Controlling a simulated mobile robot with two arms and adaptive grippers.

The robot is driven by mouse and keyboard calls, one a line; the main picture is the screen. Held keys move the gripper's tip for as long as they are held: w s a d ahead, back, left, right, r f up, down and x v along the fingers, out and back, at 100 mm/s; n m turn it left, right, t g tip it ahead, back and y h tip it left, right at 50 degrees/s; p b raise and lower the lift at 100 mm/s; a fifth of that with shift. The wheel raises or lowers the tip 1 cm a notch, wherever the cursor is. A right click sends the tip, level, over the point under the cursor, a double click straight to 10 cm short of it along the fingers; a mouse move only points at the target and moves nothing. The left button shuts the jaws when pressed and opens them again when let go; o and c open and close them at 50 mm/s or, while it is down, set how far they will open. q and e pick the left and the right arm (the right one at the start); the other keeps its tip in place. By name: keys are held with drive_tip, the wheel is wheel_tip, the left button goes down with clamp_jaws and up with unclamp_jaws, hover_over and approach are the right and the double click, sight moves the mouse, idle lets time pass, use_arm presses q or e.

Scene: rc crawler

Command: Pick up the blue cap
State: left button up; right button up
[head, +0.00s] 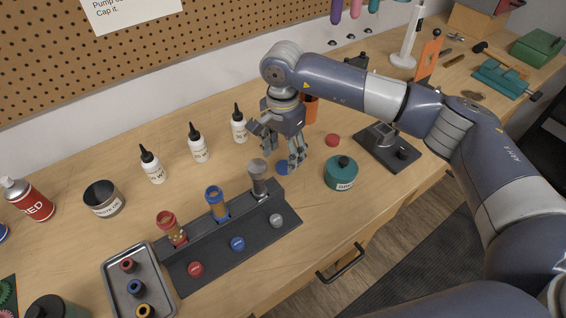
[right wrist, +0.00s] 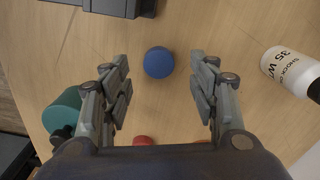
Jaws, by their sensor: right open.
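The blue cap (head: 282,169) lies flat on the wooden table behind the black stand, partly hidden by my right gripper's fingers in the head view. In the right wrist view the blue cap (right wrist: 158,62) shows whole, as a round disc between the fingertips. My right gripper (head: 281,152) points down over it with fingers spread. In the right wrist view the right gripper (right wrist: 161,78) is open, with a gap on both sides of the cap. I cannot tell the exact height of the fingers above the table. My left gripper is not in view.
The black stand (head: 249,231) holds several upright tubes near the gripper. A red cap (head: 332,140) and a teal jar (head: 341,173) lie to the right. White bottles (head: 239,124) stand to the left. A grey tray (head: 119,286) sits at front left.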

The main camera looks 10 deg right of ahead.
sight(283, 165)
drive_tip(key=shift+f+p, duration=0.4)
drive_tip(key=shift+f, duration=1.25)
drive_tip(key=c, duration=0.8)
